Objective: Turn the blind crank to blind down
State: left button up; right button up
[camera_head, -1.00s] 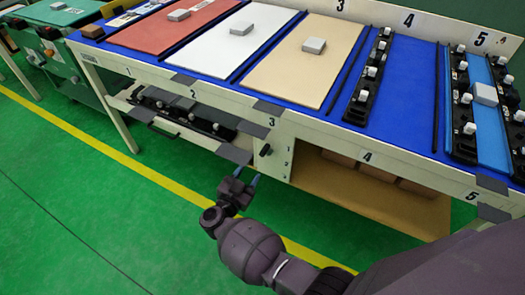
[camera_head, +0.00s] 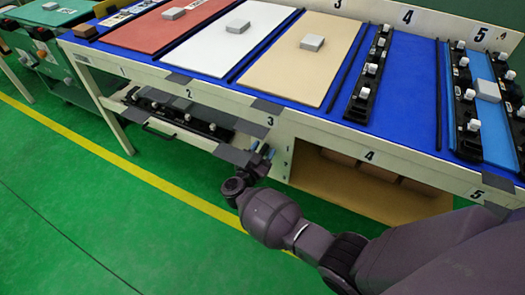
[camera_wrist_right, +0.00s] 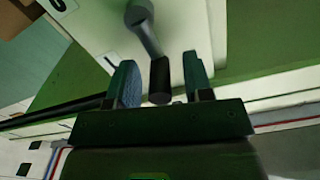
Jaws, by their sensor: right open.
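The blind crank shows in the right wrist view as a grey arm (camera_wrist_right: 146,32) ending in a black handle (camera_wrist_right: 160,78). It is mounted on a pale panel (camera_wrist_right: 177,25). My right gripper (camera_wrist_right: 161,85) is open, with one blue-grey finger on each side of the handle and a gap visible on both sides. In the head view my right gripper (camera_head: 262,152) is at the front panel below label 3, and it hides most of the crank. My left gripper is out of view.
The blue-topped workbench (camera_head: 410,95) carries red, white and tan boards and black clip strips (camera_head: 371,75). Grey flaps (camera_head: 233,156) stick out from its front edge close to my right gripper. An open lower bay (camera_head: 350,180) is to the right. The green floor in front is clear.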

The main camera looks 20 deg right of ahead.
jog(key=shift+c, duration=0.3)
grip_shut()
jog(key=shift+s+m, duration=0.1)
jog(key=shift+m, duration=0.2)
jog(key=shift+s+d+f+m, duration=0.1)
jog(key=shift+s+d+m, duration=0.1)
jog(key=shift+m, duration=0.4)
jog(key=shift+s+d+f+m, duration=0.1)
jog(key=shift+s+m, duration=0.1)
jog(key=shift+m, duration=0.4)
jog(key=shift+s+d+f+m+b, duration=0.15)
jog(key=shift+s+d+m+b, duration=0.15)
jog(key=shift+m, duration=0.7)
jog(key=shift+s+d+f+m+b, duration=0.15)
jog(key=shift+s+m+b, duration=0.1)
jog(key=shift+m, duration=0.75)
jog(key=shift+o, duration=0.3)
grip_release()
jog(key=shift+r, duration=0.1)
